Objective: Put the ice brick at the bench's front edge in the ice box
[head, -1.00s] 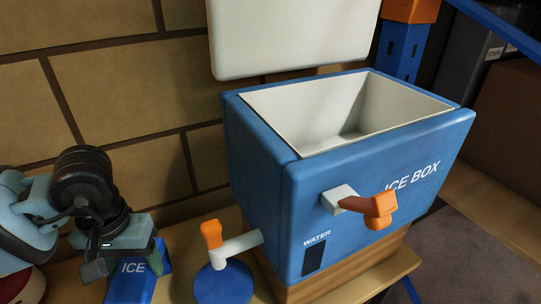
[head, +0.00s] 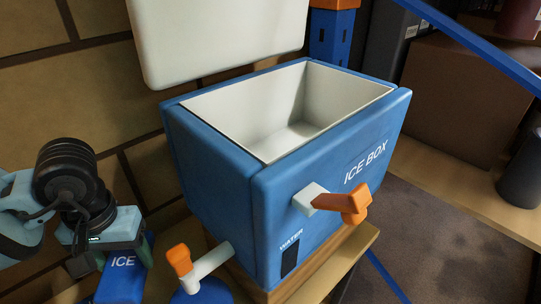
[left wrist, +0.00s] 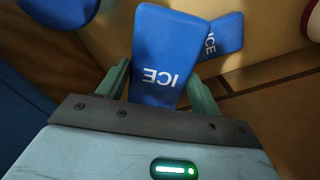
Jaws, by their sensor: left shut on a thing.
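My left gripper (head: 114,256) is shut on a blue ice brick (head: 123,275) marked ICE, at the lower left of the head view. In the left wrist view the held ice brick (left wrist: 160,50) sits between the two fingers and appears raised off the surface behind it. A second, smaller-looking ice brick (left wrist: 223,36) lies beyond it, partly overlapped. The blue ice box (head: 225,190) stands right of the gripper in the head view, with its top open and its pale inside empty where visible. My right gripper is not in view.
A pale lid (head: 215,40) stands up behind the box. An orange-handled tap (head: 335,202) juts from the box front, and another (head: 195,263) stands between gripper and box above a blue round object (head: 202,293). A brown carton (head: 460,105) is at right.

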